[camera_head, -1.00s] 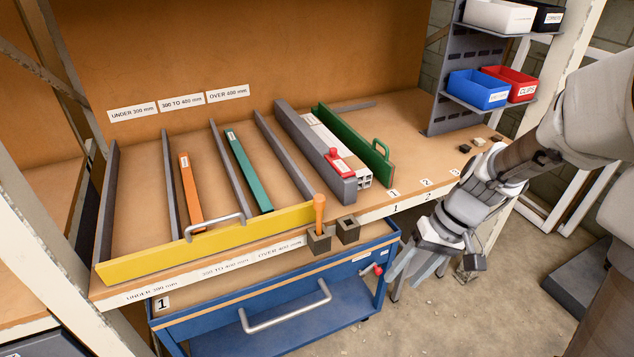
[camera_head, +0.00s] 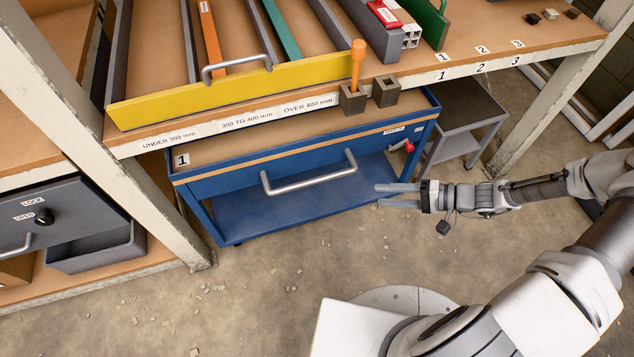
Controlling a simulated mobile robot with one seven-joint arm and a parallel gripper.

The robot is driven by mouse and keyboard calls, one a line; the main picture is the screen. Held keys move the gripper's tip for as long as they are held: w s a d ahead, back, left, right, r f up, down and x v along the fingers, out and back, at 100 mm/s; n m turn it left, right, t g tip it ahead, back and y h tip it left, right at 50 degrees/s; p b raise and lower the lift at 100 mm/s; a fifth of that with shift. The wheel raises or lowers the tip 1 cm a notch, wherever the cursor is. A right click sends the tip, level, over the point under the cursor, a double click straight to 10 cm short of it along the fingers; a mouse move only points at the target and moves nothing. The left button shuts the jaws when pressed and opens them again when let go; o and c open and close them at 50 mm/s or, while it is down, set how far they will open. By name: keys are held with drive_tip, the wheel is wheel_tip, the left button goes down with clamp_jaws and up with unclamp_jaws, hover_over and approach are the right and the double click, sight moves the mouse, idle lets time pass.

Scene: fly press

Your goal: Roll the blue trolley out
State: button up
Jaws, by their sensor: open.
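The blue trolley (camera_head: 290,198) stands under the workbench, with only a front strip of its wooden top showing. A silver bar handle (camera_head: 310,174) is fixed across its front. A red lever (camera_head: 404,147) sits at the trolley's right end. My gripper (camera_head: 378,195) is open and empty, with its fingers pointing left. In the picture it lies to the right of the handle and below the red lever, apart from the handle. How far its fingers are from the trolley's front is hard to tell.
The workbench (camera_head: 220,131) overhangs the trolley and carries a yellow-fronted rack (camera_head: 240,88). White posts stand left (camera_head: 130,190) and right (camera_head: 540,110). A grey cart (camera_head: 465,128) stands right of the trolley. The floor (camera_head: 270,290) in front is clear apart from small debris.

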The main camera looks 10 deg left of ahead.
sight(317, 181)
wheel_tip(317, 181, down, 6)
drive_tip(key=w+a+m+t+y+b, duration=0.2)
drive_tip(key=t, duration=0.1)
drive_tip(key=shift+b+x, duration=1.75)
drive_tip(key=shift+x, duration=7.15)
drive_tip(key=shift+s, duration=0.2)
clamp_jaws()
